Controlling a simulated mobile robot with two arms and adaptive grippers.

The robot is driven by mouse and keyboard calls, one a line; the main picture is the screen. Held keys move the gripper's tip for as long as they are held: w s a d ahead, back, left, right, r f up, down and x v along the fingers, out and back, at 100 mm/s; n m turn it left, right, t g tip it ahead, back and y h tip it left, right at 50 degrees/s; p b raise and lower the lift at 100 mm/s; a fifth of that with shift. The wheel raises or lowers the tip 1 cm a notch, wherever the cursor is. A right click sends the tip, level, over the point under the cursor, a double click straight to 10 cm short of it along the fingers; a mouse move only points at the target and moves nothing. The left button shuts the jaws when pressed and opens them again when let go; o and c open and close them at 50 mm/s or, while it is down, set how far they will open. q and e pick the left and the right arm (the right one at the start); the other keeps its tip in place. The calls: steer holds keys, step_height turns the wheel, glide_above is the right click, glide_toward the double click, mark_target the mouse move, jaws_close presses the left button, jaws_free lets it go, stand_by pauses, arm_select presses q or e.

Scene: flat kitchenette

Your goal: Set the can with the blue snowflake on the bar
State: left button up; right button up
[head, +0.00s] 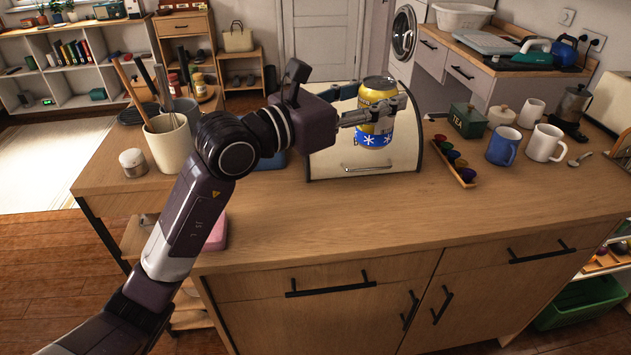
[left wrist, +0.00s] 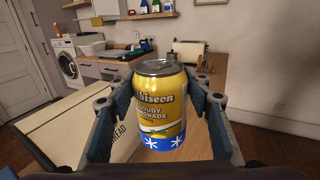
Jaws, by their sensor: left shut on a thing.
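The can with the blue snowflake (head: 375,112) is yellow with a blue band and white snowflakes at its base. My left gripper (head: 372,112) is shut on it and holds it upright in front of the bread bin in the head view. In the left wrist view the can (left wrist: 160,110) stands between the two fingers of the left gripper (left wrist: 158,115). The bar, a wooden counter (head: 330,225), lies below; the can appears raised above it. My right gripper is not in view.
The cream bread bin (head: 330,162) stands on the counter behind the can. To the right are an egg-cup tray (head: 463,174), a green tea box (head: 467,121), a blue mug (head: 503,146) and a white mug (head: 545,143). A utensil crock (head: 168,146) stands left. The counter's front middle is clear.

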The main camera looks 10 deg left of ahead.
arm_select(q)
steer(key=shift+w+r, duration=0.1)
step_height(320, 180, down, 20)
steer(key=shift+a+r, duration=0.1)
steer(key=shift+r, duration=0.15)
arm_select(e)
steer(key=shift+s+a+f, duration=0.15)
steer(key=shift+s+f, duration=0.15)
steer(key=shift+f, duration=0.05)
arm_select(q)
steer(key=shift+f+b, duration=0.15)
steer(key=shift+b, duration=0.25)
steer(key=o, duration=1.4)
steer(key=shift+o, duration=0.3)
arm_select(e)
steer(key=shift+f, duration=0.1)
